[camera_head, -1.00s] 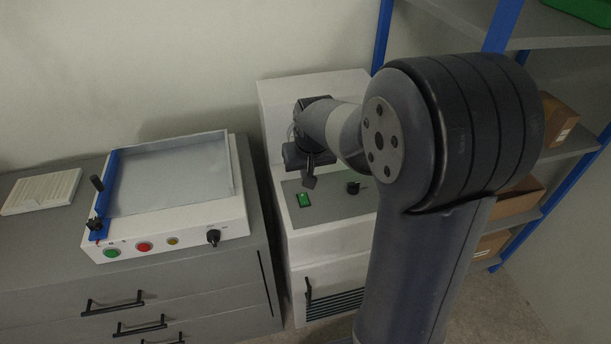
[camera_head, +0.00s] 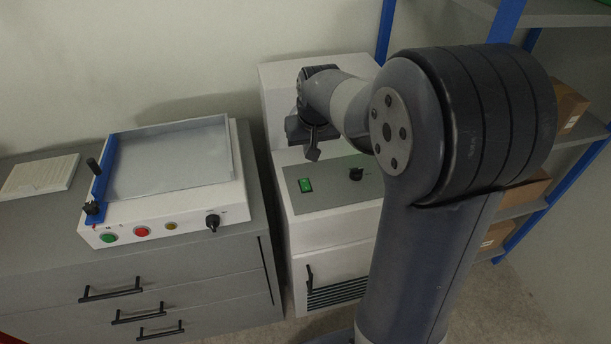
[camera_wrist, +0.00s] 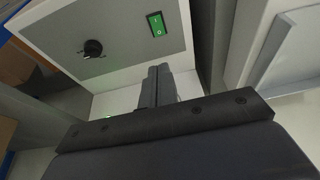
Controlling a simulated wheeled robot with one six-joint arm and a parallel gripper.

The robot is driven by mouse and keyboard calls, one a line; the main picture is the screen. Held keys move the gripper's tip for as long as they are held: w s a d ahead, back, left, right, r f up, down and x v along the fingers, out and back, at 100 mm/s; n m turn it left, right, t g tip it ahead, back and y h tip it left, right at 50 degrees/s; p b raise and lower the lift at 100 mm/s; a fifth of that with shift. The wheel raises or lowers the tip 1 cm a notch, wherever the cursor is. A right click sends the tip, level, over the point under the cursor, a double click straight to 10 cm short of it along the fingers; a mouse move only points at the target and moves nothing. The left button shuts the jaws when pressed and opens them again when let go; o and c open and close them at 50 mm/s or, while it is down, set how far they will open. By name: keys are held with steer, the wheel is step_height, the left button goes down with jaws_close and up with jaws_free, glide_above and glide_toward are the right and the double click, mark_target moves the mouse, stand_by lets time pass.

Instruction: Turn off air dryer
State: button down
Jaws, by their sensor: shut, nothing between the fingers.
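The air dryer is a white cabinet (camera_head: 330,232) with a grey top panel (camera_head: 330,190). A lit green rocker switch (camera_head: 305,185) sits on the panel's left, and a black knob (camera_head: 355,174) to its right. In the wrist view the green switch (camera_wrist: 157,24) shows its marks, and the knob (camera_wrist: 92,48) is to its left. My gripper (camera_head: 313,155) is shut and empty, above and behind the switch in the head view. In the wrist view its fingertips (camera_wrist: 160,68) lie just below the switch in the picture, apart from it.
A white machine (camera_head: 175,225) with a tray, blue bar and coloured buttons stands on the grey drawer cabinet (camera_head: 190,292) at left. A blue-posted shelf with cardboard boxes (camera_head: 568,108) is at right. A white wall stands behind.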

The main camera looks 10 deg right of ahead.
mark_target(305, 181)
steer(key=x, duration=1.3)
steer(key=shift+s, duration=0.25)
steer(key=shift+w+f, duration=0.1)
steer(key=shift+f, duration=0.5)
steer(key=shift+f, duration=0.3)
steer(key=shift+r, duration=0.1)
steer(key=shift+s+b, duration=0.3)
steer(key=shift+s, duration=0.55)
